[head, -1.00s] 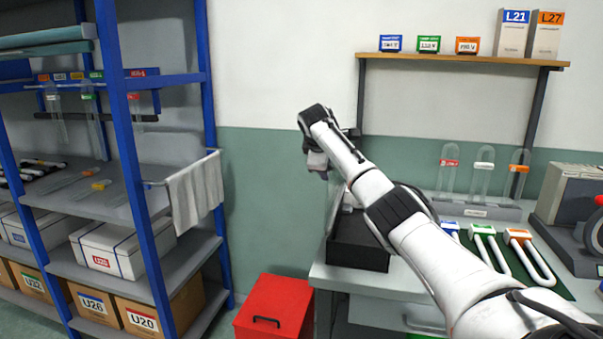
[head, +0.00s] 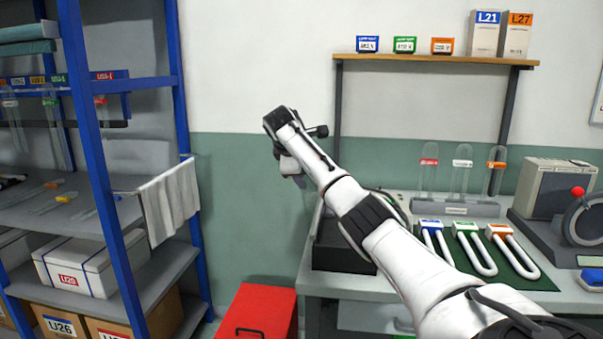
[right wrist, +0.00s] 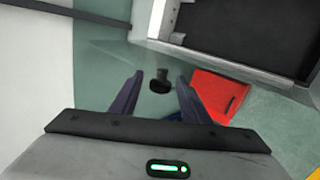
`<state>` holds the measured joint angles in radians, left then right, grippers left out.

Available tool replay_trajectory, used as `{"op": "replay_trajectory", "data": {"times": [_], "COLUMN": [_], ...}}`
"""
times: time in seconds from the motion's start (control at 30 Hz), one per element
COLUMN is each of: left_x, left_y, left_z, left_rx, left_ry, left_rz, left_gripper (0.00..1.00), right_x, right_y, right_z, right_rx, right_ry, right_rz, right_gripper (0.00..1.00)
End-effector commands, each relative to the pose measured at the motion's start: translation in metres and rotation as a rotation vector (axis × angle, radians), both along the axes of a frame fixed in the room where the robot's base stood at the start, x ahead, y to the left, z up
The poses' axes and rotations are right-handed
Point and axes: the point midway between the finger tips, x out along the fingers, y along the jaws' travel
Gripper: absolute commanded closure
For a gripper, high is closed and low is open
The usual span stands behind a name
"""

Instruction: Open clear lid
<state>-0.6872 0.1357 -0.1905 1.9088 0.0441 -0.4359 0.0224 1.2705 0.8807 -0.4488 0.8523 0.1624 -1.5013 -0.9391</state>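The clear lid (right wrist: 115,58) shows in the right wrist view as a faint see-through pane with a dark knob (right wrist: 160,84) on it. The pane appears raised beside the black open box (right wrist: 245,28), whose dark inside is visible. In the head view the box (head: 343,258) sits at the bench's left end, partly behind my right arm; the lid is hard to make out there. My right gripper (right wrist: 159,77) is open, its fingers on either side of the knob with a visible gap. In the head view it hangs left of and above the box. My left gripper is out of view.
A red bin (head: 262,312) stands on the floor left of the bench. A blue-framed rack (head: 85,130) with a hanging towel (head: 170,203) is at the left. U-shaped tubes (head: 480,250) lie on a green mat and a tube stand (head: 455,208) is behind them.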

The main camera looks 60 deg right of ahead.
Motion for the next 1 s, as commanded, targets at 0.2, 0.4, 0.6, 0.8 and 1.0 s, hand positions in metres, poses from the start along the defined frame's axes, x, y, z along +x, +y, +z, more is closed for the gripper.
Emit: {"op": "replay_trajectory", "data": {"times": [0.2, 0.4, 0.6, 0.8, 1.0], "left_x": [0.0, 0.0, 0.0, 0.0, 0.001], "left_y": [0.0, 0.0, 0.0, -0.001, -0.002], "left_z": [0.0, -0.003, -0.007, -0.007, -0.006], "left_rx": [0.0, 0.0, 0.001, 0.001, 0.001], "left_ry": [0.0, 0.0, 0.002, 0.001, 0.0], "left_rz": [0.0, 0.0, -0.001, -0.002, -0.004], "left_gripper": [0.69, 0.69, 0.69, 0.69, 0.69], "right_x": [0.0, -0.003, -0.012, -0.019, -0.022], "right_y": [0.0, 0.012, 0.039, 0.061, 0.07], "right_z": [0.0, 0.012, 0.04, 0.063, 0.072], "right_rx": [0.001, -0.002, -0.003, 0.0, -0.001], "right_ry": [0.001, -0.002, -0.003, -0.002, 0.0], "right_rz": [-0.001, 0.002, 0.003, 0.002, 0.0], "right_gripper": [0.58, 0.58, 0.58, 0.58, 0.58]}}
